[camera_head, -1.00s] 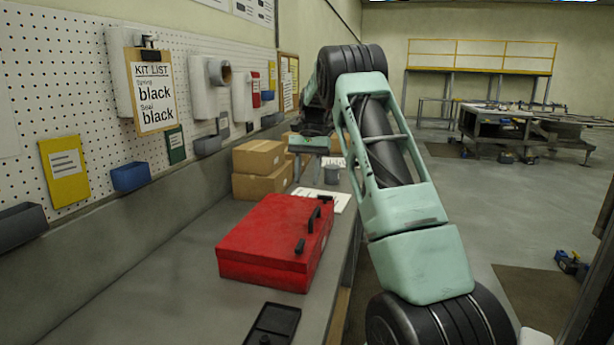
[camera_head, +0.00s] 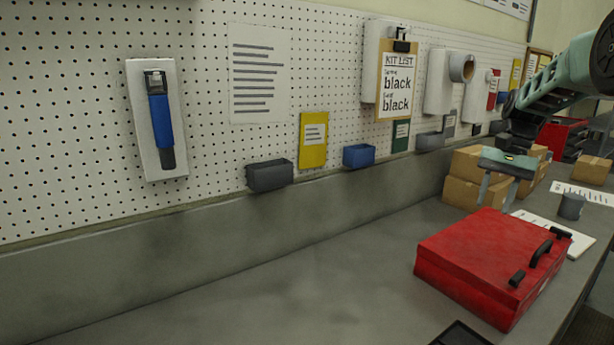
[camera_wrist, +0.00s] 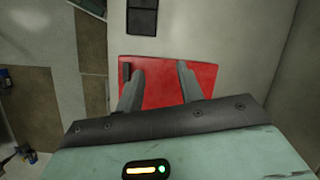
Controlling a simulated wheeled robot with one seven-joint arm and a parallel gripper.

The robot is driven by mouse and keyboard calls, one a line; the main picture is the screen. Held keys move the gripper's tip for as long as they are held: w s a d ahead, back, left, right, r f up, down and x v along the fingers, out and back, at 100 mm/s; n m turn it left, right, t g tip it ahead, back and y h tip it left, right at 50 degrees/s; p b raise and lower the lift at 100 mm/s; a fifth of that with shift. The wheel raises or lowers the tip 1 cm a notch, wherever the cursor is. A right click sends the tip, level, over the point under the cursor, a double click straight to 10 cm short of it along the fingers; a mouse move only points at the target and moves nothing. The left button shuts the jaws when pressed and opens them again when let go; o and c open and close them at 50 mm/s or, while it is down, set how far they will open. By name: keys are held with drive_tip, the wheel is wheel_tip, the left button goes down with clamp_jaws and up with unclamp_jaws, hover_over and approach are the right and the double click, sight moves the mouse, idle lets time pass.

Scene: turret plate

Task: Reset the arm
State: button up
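My arm (camera_head: 575,70) reaches in from the right edge of the head view. My gripper (camera_head: 496,198) points down in front of the cardboard boxes, beyond the red toolbox. In the wrist view my gripper (camera_wrist: 160,70) has its two fingers apart with nothing between them. The closed red toolbox (camera_head: 480,262) lies on the grey bench with black handles on its right side. It also shows in the wrist view (camera_wrist: 165,94), behind the fingers and apart from them.
Cardboard boxes (camera_head: 463,193) and a grey cup (camera_head: 571,206) stand farther along the bench (camera_head: 300,290). A black tray (camera_head: 462,335) lies at the near edge. A pegboard (camera_head: 215,130) carries a blue-handled tool (camera_head: 161,122), bins and a kit list (camera_head: 397,85). The bench's left part is clear.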

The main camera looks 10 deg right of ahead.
drive_tip(key=s+a+f+n+h+b, duration=0.1)
drive_tip(key=s+a+n, duration=0.2)
drive_tip(key=a, duration=0.7)
drive_tip(key=s+a+f+n, duration=0.1)
drive_tip(key=s+a+n, duration=0.2)
drive_tip(key=a, duration=0.7)
drive_tip(key=s+a+f+n+h+b, duration=0.1)
drive_tip(key=s+a+f+n, duration=0.15)
drive_tip(key=a, duration=0.75)
drive_tip(key=s+a+f+n, duration=0.2)
drive_tip(key=s+n, duration=0.1)
drive_tip(key=s, duration=0.4)
drive_tip(key=s+a+f+n+t, duration=0.1)
drive_tip(key=s+a+f+n, duration=0.1)
drive_tip(key=s, duration=0.5)
drive_tip(key=s+a+f+n+h+b, duration=0.1)
drive_tip(key=s+a+n, duration=0.3)
drive_tip(key=s, duration=0.3)
drive_tip(key=shift+a+f+t, duration=0.25)
drive_tip(key=shift+f+t, duration=0.15)
drive_tip(key=shift+r, duration=0.1)
